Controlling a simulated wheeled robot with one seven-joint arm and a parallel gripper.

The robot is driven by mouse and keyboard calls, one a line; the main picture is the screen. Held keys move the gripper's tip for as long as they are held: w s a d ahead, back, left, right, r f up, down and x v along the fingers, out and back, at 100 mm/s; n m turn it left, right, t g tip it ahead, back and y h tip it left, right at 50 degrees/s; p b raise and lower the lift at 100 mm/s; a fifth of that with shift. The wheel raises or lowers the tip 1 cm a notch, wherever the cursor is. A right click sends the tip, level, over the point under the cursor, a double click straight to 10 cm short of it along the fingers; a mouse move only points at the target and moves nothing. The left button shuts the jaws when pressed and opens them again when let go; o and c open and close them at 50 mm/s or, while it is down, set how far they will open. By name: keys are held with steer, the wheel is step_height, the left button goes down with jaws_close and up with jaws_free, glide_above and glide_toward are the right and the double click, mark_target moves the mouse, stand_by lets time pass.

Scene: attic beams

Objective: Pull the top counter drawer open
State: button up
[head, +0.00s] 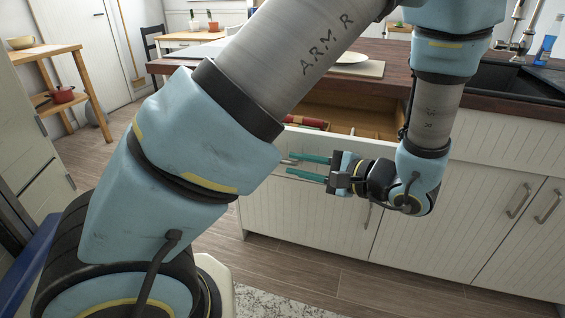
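The top counter drawer (340,142) stands pulled out from under the dark wooden countertop. Its wooden inside shows, with a red object (305,122) in it. My arm hides part of the drawer's left side. My gripper (291,164) is in front of the drawer front, pointing left. Its two teal fingers are parted, one above the other. A short piece of the grey drawer handle (286,162) shows at the fingertips. I cannot tell whether the fingers touch it.
White cabinet doors with handles (519,199) lie below and to the right. A black sink (520,75) is set in the countertop (400,57), which also holds a plate (350,58). A wooden shelf (55,75) stands at the left. A pale rug (270,302) lies on the floor.

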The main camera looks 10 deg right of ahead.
steer(key=shift+v, duration=2.15)
steer(key=a+r+n+g+h+p, duration=0.35)
steer(key=a+n+g+p, duration=0.35)
steer(key=a+g, duration=0.7)
steer(key=w+a+r+n+t+h+p, duration=0.3)
steer(key=w+a+r+n+t+h, duration=0.1)
steer(key=w+a+r+n+h, duration=0.1)
steer(key=a+r+n+h, duration=0.1)
steer(key=a+n+h, duration=0.1)
steer(key=a+n, duration=0.1)
steer(key=shift+w+a+r, duration=0.25)
